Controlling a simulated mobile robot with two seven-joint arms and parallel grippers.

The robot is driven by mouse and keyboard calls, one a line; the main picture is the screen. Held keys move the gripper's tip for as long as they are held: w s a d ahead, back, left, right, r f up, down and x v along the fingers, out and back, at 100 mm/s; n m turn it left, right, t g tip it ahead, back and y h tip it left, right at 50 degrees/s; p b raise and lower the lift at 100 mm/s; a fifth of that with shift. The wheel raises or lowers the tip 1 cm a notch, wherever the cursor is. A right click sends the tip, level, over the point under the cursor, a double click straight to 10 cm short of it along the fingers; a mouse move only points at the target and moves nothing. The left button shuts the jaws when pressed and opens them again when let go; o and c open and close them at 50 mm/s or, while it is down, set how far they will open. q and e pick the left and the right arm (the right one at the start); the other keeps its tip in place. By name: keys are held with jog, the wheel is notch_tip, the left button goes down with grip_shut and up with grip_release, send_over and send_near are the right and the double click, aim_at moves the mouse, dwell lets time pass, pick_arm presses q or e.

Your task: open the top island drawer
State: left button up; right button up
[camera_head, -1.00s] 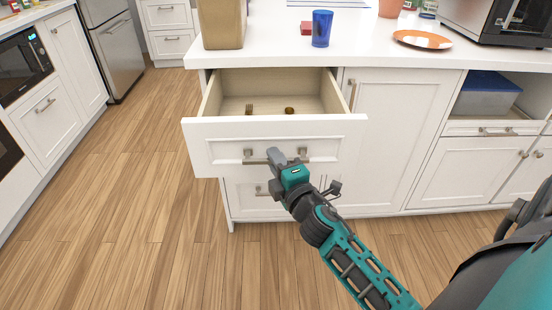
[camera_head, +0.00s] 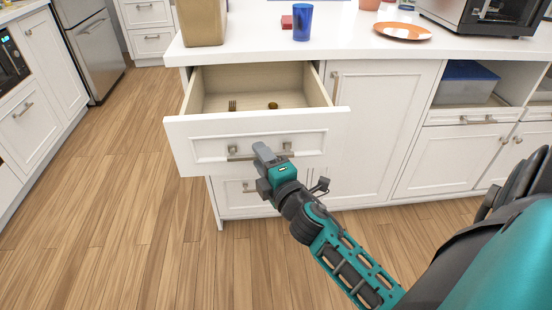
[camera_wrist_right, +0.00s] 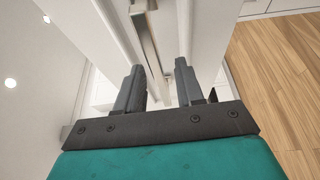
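The top island drawer (camera_head: 190,146) is pulled well out in the head view, with its inside showing. Its bar handle (camera_head: 240,154) is on the white front. My right gripper (camera_head: 264,153) is at the handle, partly covering its middle. In the right wrist view the two fingers (camera_wrist_right: 158,82) stand apart, and the metal handle bar (camera_wrist_right: 150,42) runs down toward the gap between them. Clear space shows beside the bar, so the fingers are not closed on it. My left gripper is out of view.
The counter (camera_head: 350,38) holds a blue cup (camera_head: 302,22) and an orange plate (camera_head: 402,31). The wooden floor (camera_head: 110,210) at left is clear.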

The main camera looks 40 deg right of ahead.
pick_arm(q)
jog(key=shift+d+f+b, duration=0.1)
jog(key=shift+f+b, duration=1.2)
jog(key=shift+b, duration=0.05)
pick_arm(e)
jog(key=s+a, duration=0.1)
jog(key=s, duration=1)
jog(key=shift+s+a, duration=0.4)
jog(key=s+a+f+m+g+y, duration=0.3)
jog(key=a+f+m+g+y, duration=0.35)
jog(key=a+f+m, duration=0.85)
pick_arm(q)
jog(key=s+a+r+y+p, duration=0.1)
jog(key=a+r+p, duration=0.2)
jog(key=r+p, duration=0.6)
jog(key=p, duration=0.4)
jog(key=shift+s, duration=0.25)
pick_arm(e)
jog(key=s+d+r+n+h, duration=0.1)
jog(key=d+r, duration=0.4)
jog(key=r, duration=0.3)
jog(key=shift+s+r+h, duration=0.15)
jog(key=shift+r+h, duration=0.1)
jog(key=shift+h, duration=0.1)
